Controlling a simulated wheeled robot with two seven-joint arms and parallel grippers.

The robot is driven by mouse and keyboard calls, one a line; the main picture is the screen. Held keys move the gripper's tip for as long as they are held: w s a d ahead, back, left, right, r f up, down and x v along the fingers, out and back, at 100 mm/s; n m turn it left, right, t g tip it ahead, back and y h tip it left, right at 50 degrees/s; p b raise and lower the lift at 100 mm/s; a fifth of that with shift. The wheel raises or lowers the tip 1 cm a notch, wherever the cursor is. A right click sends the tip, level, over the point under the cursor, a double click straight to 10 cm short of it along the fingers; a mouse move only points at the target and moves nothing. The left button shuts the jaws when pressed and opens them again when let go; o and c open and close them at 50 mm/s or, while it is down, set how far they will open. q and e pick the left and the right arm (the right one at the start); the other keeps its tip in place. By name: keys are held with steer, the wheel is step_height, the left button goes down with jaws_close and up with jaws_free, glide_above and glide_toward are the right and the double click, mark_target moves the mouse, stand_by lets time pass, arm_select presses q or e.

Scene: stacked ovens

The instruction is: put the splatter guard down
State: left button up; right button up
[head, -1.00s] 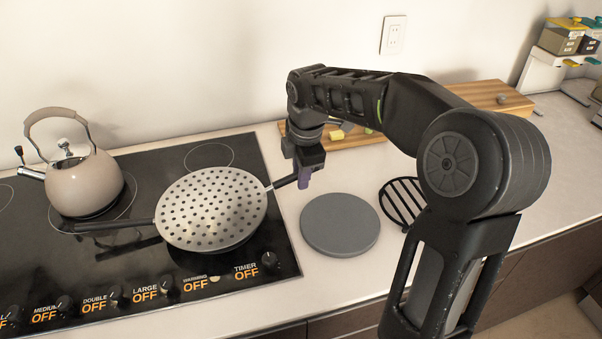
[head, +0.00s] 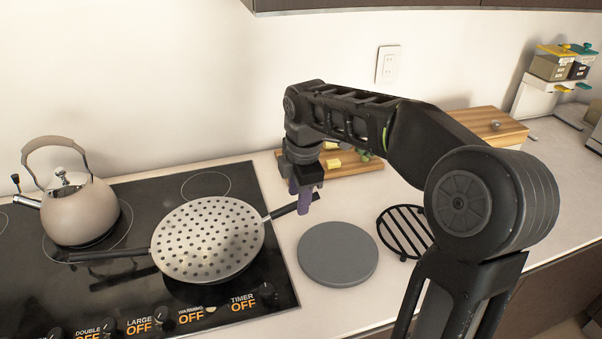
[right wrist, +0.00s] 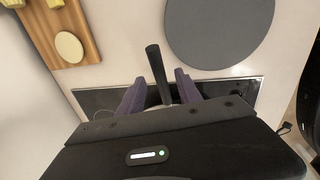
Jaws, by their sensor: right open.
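The splatter guard (head: 208,238) is a round, silvery disc with many holes. It lies over a pan on the black cooktop, and its black handle (head: 284,211) points right, past the cooktop's edge. My right gripper (head: 302,197) is at that handle with its purple fingers apart. In the right wrist view the dark handle (right wrist: 155,62) shows between the two spread fingers of the gripper (right wrist: 158,92), with gaps visible beside it. My left gripper is not in view.
A beige kettle (head: 79,207) stands on the cooktop (head: 130,193) at the left. A grey round board (head: 338,254) and a black rack (head: 405,232) lie on the counter. A wooden board (head: 350,166) with food pieces is behind my gripper.

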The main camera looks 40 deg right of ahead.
step_height(320, 180, up, 9)
steer(key=s, duration=0.1)
steer(key=shift+s+a, duration=0.25)
steer(key=shift+s, duration=0.1)
steer(key=shift+f, duration=0.1)
stand_by(0.5)
